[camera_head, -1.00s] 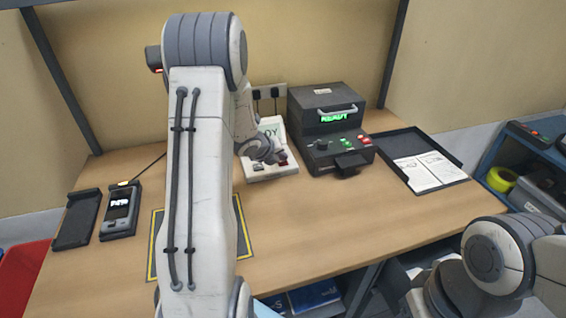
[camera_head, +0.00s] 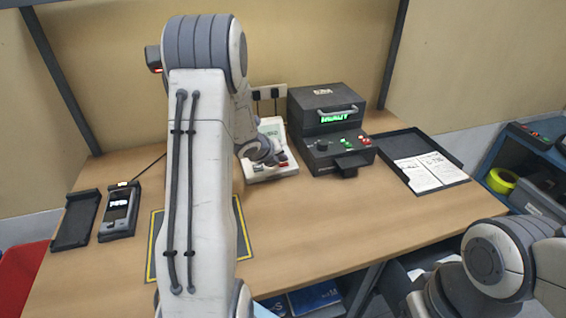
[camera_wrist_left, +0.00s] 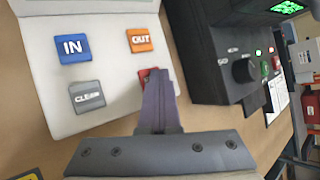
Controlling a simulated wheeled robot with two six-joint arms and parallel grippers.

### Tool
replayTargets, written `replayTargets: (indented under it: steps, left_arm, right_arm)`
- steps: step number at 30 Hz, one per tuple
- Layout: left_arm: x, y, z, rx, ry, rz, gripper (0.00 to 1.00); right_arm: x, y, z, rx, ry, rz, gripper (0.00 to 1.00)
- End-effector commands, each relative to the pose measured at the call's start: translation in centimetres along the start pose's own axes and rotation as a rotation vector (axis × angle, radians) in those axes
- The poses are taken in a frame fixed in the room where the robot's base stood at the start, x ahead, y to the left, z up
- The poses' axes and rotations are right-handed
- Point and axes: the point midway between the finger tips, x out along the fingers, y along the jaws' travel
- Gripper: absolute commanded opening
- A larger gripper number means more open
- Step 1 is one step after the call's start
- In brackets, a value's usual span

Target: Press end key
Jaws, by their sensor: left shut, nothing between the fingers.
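A white key terminal (camera_head: 284,172) stands at the back middle of the table, partly hidden by my left arm. In the left wrist view its pale panel (camera_wrist_left: 106,103) carries a blue IN key (camera_wrist_left: 72,48), an orange OUT key (camera_wrist_left: 141,40), a grey CLEAR key (camera_wrist_left: 87,96) and a red key (camera_wrist_left: 144,75). My left gripper (camera_wrist_left: 157,75) is shut and empty, its fingertips over the red key, covering most of it and its label. I cannot tell whether they touch it. My right gripper is not in view; only its arm shows.
A dark machine (camera_head: 318,104) with a knob and coloured buttons stands close to the right of the terminal. A black tray (camera_head: 449,158) with papers lies farther right. A handheld device (camera_head: 118,212) sits at the left. The front right of the table is clear.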

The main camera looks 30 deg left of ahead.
Motion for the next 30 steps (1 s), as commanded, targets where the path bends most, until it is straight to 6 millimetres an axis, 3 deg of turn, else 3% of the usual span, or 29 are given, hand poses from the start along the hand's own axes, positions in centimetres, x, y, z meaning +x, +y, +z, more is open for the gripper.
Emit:
replayTargets:
  steps: [6, 19, 30]
  left_arm:
    - [-0.9, -0.7, 0.6, 0.000, 0.000, 0.001, 0.00]
    - [-1.1, -0.8, 0.8, 0.000, 0.000, 0.000, 0.00]
    - [-3.6, -2.6, 2.6, 0.000, 0.000, 0.001, 0.00]
  right_arm:
    - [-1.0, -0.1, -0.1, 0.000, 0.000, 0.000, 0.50]
    - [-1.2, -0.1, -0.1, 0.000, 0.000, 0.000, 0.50]
    - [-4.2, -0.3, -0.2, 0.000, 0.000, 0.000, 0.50]
